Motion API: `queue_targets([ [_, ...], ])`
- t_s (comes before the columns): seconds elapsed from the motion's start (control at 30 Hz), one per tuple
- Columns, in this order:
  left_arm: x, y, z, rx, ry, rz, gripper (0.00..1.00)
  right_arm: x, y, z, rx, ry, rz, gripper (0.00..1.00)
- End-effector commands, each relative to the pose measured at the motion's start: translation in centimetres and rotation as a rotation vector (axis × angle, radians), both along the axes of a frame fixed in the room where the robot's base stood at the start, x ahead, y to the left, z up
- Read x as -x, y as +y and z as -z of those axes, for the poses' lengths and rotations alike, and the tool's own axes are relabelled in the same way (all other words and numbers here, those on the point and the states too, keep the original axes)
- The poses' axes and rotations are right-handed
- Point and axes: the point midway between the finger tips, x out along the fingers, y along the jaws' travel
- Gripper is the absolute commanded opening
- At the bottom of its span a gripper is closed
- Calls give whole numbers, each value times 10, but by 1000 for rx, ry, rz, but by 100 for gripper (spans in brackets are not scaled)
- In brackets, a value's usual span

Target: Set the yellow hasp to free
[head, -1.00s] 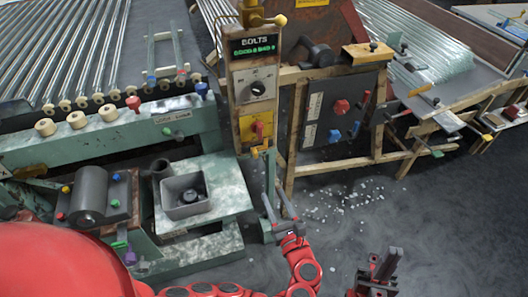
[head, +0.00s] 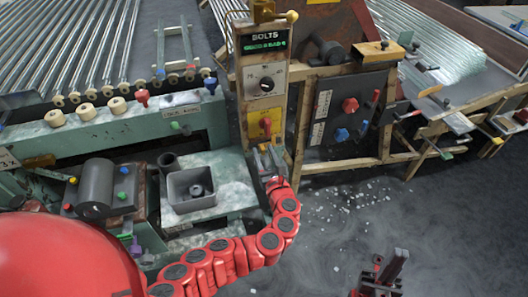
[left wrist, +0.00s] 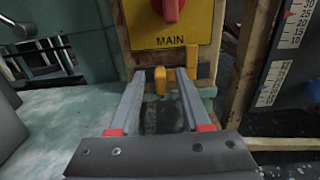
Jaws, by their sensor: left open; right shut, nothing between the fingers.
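The yellow hasp (left wrist: 160,82) hangs below the yellow MAIN plate in the left wrist view. One yellow part shows between my left fingertips, and another yellow upright part (left wrist: 192,58) stands by the right fingertip. Whether the fingers touch either part I cannot tell. My left gripper (left wrist: 166,78) is open, its two grey fingers pointing at the hasp. In the head view my left gripper (head: 269,158) is just below the yellow plate and largely hides the hasp. My right gripper (head: 390,265) is shut and empty, low over the floor, away from the cabinet.
A red knob (head: 266,124) sits on the yellow plate, under a dial and the BOLTS display (head: 265,42). A dark panel (head: 345,115) with red and blue knobs stands to the right. A green machine (head: 110,130) is at left. Floor around my right gripper is clear.

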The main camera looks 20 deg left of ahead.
Motion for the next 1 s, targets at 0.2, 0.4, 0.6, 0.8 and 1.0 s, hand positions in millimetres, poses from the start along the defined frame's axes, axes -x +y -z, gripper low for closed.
queue_targets([
  [0.2, -4, 2, 0, 1, 1, 2, 48, 0, 0, 0, 0, 0, 0, 0],
  [0.4, -4, 2, 0, 1, -1, 2, 33, 0, 0, 0, 0, 0, 0, 0],
  [0.6, -4, 1, 0, 1, -1, 2, 0, 0, 0, 0, 0, 0, 0, 0],
  [0.8, -4, 1, 0, 1, -1, 3, 0, 0, 0, 0, 0, 0, 0, 0],
  [1.0, -3, 1, 0, 1, 0, 3, 0, 0, 0, 0, 0, 0, 0, 0],
])
